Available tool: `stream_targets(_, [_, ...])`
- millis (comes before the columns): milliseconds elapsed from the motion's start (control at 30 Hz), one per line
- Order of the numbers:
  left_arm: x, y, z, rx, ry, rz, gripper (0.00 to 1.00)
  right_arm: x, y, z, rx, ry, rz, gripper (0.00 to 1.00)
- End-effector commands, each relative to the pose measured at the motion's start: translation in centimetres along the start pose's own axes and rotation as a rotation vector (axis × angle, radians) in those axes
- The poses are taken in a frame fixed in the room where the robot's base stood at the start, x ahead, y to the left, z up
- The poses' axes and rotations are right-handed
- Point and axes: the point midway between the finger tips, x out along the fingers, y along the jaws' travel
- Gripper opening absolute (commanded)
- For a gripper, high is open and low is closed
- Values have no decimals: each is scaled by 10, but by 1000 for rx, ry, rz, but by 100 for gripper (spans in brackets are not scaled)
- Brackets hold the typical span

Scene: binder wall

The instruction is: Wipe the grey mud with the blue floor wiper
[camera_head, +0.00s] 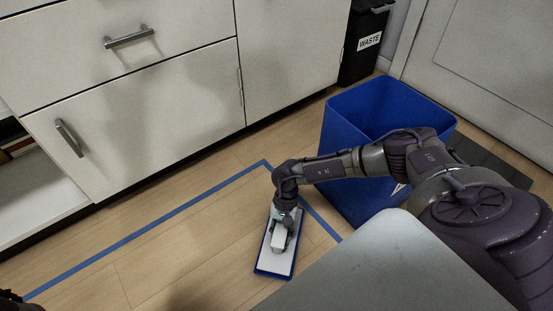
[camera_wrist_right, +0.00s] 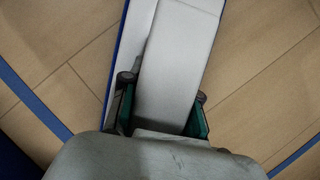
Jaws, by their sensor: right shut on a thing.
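The floor wiper (camera_head: 272,262) has a white top and handle and a blue edge. It lies on the wood floor inside the blue tape corner. My right gripper (camera_head: 285,222) is shut on its handle from above. In the right wrist view the two fingers (camera_wrist_right: 163,90) press on both sides of the white handle (camera_wrist_right: 180,45). I cannot make out grey mud clearly; a faint dark patch (camera_head: 188,292) on the floor at the bottom may be only shadow. A small dark part at the bottom left edge may be my left gripper (camera_head: 10,297), mostly out of frame.
A blue bin (camera_head: 345,160) stands right of the wiper, behind my right arm. White cabinets (camera_head: 140,120) line the back left. A black waste bin (camera_head: 362,50) stands at the back. Blue tape (camera_head: 150,225) marks the floor; the floor left of the wiper is clear.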

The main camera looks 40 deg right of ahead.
Motion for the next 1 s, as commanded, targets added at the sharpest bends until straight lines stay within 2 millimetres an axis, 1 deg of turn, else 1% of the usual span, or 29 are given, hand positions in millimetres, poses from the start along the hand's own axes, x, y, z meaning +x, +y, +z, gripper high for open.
stream_targets(33, [5, -1, 2, 0, 0, 0, 69, 0, 6, 4, 4, -2, 4, 0])
stream_targets(100, [8, -2, 3, 0, 0, 0, 69, 2, 11, 7, 4, -2, 3, 0])
stream_targets(267, [10, -2, 3, 0, 0, 0, 69, 5, 14, 10, 3, -1, 2, 0])
stream_targets(367, [10, -2, 3, 0, 0, 0, 69, 7, 12, 12, 1, -2, 2, 0])
stream_targets(700, [15, -3, 5, 0, 0, 0, 69, 17, -7, 34, -2, -5, 2, 0])
stream_targets(1000, [17, -4, 6, 0, 0, 0, 69, 21, -15, 43, -3, -6, 2, 0])
